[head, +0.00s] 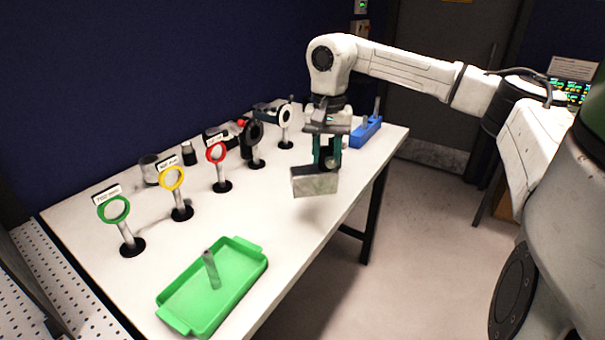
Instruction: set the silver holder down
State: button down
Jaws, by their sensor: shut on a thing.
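The silver holder (314,182) is a grey metallic block hanging below my gripper (326,158). My gripper points down with dark and teal fingers and is shut on the holder's upper part. In this view the holder overlaps the right part of the white table (303,228), close to its right edge. It seems to be above the tabletop, but its exact height is hard to tell. The holder's top is partly hidden by the fingers.
A green tray (238,297) with a grey post (211,269) is at the front. Ring stands line the table: green (115,210), yellow (172,178), red (216,153), black (254,133) and white (285,115). The table middle is clear.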

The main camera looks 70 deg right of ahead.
jog(key=w+d+f+p, duration=0.2)
jog(key=w+f, duration=0.4)
jog(key=f, duration=0.4)
jog(key=shift+w+d+p, duration=0.25)
jog(key=shift+d+p, duration=0.05)
jog(key=shift+d, duration=0.4)
jog(key=shift+f, duration=0.2)
jog(key=c, duration=0.7)
grip_release()
notch_tip(320, 180, up, 12)
jog(key=shift+r+b, duration=0.15)
jog(key=shift+b, duration=0.95)
jog(key=shift+d, duration=0.1)
